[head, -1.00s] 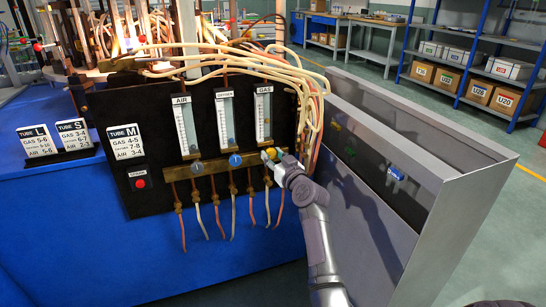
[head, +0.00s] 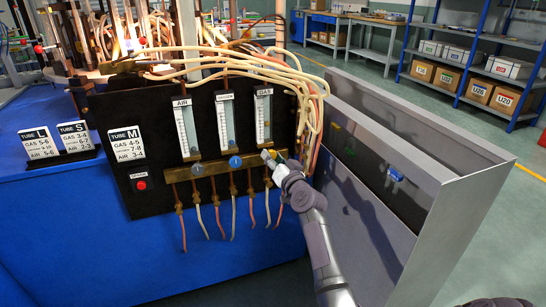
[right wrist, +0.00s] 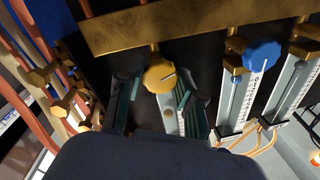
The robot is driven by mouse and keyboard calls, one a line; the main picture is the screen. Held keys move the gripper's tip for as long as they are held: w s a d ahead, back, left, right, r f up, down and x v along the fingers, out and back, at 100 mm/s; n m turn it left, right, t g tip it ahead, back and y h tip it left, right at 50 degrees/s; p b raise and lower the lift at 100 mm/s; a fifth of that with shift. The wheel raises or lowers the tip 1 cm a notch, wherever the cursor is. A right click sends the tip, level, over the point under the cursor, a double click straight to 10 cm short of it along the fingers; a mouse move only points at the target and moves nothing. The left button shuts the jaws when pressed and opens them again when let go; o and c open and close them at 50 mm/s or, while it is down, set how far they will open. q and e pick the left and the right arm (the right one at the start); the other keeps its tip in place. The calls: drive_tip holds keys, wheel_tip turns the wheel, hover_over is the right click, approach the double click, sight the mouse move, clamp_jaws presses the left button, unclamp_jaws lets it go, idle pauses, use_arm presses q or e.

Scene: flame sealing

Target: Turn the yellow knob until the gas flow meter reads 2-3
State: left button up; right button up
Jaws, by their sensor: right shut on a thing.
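The yellow knob (right wrist: 160,76) is in the right wrist view, with a light mark on its face. My right gripper (right wrist: 158,92) has one finger on each side of it and is shut on it. In the head view, my right gripper (head: 270,158) covers most of the knob, below the gas flow meter (head: 263,118). The meter is a tall clear tube on a white scale marked GAS; its reading is too small to tell. My left gripper is not in view.
The tube M card (head: 126,143) lists GAS 4-5. Pale hoses hang beside the gas meter. A grey metal panel (head: 400,150) stands close on the right.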

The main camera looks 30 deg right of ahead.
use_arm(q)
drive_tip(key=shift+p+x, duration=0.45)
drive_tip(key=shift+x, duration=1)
use_arm(e)
drive_tip(key=shift+m+h, duration=0.3)
drive_tip(key=shift+m, duration=2.2)
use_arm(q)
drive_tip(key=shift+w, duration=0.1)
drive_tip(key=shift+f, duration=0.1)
use_arm(e)
drive_tip(key=o, duration=1.2)
drive_tip(key=shift+c, duration=0.2)
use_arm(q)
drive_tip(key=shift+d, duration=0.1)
